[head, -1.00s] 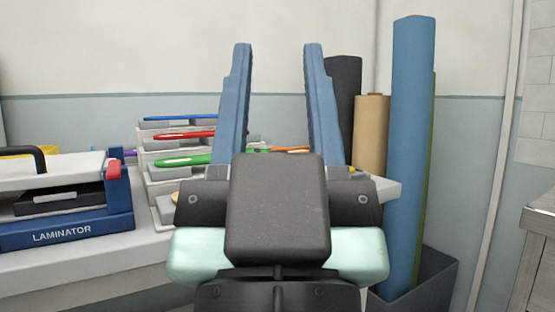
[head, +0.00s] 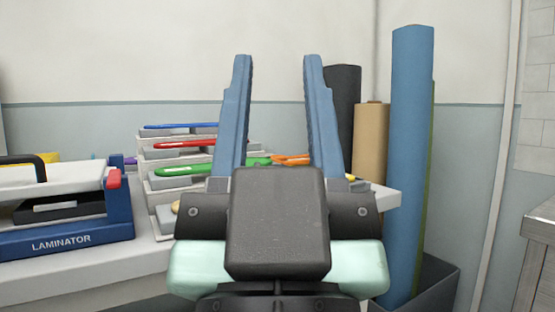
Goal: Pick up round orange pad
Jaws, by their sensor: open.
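My gripper (head: 278,75) is open, with its two blue fingers upright and wide apart in the middle of the head view. Nothing is held between the fingers. An orange item (head: 290,160) shows between the fingers, beyond the gripper, on the table side. Its lower part is hidden by my gripper, and I cannot tell whether it is the round orange pad. No clearly round orange pad is in view.
A laminator (head: 65,215) stands on the table (head: 95,285) at left. A stepped rack (head: 160,200) holds blue, red and green handled tools. Tall rolls, the nearest blue (head: 408,160), stand in a dark bin (head: 432,280) at right.

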